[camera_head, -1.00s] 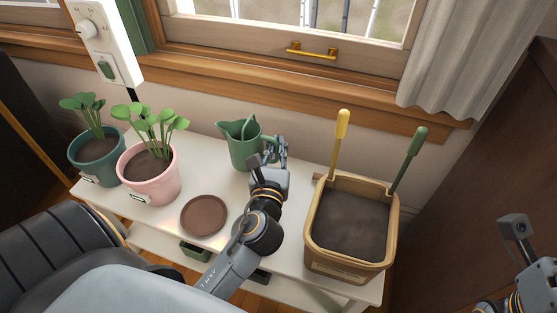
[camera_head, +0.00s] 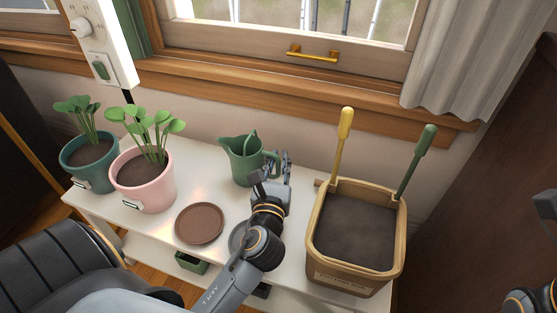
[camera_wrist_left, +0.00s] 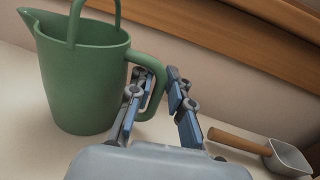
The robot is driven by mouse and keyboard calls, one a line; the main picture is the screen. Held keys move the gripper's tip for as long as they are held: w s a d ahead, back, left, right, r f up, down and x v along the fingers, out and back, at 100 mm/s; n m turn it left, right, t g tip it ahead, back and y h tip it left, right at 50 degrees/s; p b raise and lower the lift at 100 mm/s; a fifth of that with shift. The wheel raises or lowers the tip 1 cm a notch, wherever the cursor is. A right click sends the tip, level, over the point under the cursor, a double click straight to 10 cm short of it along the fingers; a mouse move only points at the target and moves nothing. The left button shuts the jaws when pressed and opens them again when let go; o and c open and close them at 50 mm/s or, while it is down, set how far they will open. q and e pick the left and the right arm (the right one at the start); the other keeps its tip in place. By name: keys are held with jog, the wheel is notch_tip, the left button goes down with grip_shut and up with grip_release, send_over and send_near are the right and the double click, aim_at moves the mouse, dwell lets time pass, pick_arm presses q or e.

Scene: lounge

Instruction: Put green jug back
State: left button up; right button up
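The green jug (camera_head: 243,161) stands upright on the white bench, near the wall. Its spout points left and its handle is on the right. In the left wrist view the jug (camera_wrist_left: 82,85) fills the upper left. My left gripper (camera_head: 279,170) is at the handle side. In the left wrist view its two fingers (camera_wrist_left: 160,85) are apart, with the outer bar of the handle (camera_wrist_left: 156,88) between them. I see a gap beside the handle. Only a part of my right arm shows at the right edge; its fingers are out of view.
A tan soil bin (camera_head: 355,278) with yellow and green tools stands right of my left arm. A brown saucer (camera_head: 199,223), a pink pot (camera_head: 143,188) and a teal pot (camera_head: 88,165) are on the left. A scoop (camera_wrist_left: 286,158) lies at the right in the left wrist view.

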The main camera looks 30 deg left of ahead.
pick_arm(q)
jog(key=shift+o, duration=0.4)
jog(key=shift+r, duration=0.1)
jog(key=shift+s, duration=0.1)
jog(key=p+v, duration=0.1)
jog(key=v, duration=1)
jog(key=shift+s+d+r, duration=0.1)
jog(key=shift+s+d, duration=0.1)
jog(key=shift+s, duration=0.15)
